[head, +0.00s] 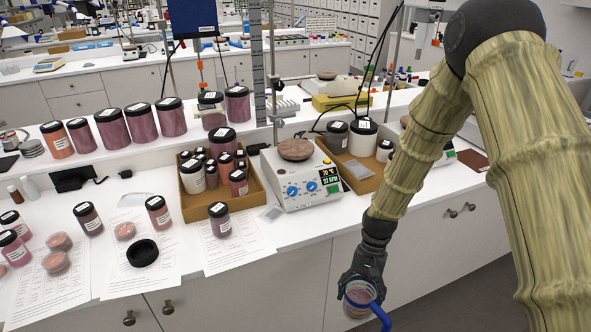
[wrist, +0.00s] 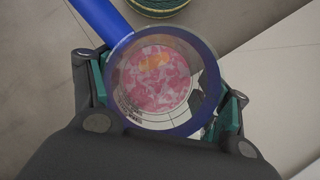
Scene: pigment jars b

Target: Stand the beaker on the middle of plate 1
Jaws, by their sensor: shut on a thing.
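The beaker (head: 360,297) is clear with a blue rim, a blue handle and pink contents. My gripper (head: 361,283) is shut around it, in front of the bench and below its top. In the wrist view the beaker (wrist: 155,80) shows from above between the green-lined fingers of my gripper (wrist: 166,110), its handle toward the upper left. A white hotplate stirrer with two blue knobs and a lit display stands mid-bench; its round brownish plate (head: 296,150) is bare. I cannot read which one is plate 1.
A cardboard box of jars (head: 248,194) stands left of the hotplate, another box (head: 362,182) right of it. Jars, papers (head: 235,244) and a black ring (head: 142,253) cover the left bench. Bare bench top lies in front of the hotplate.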

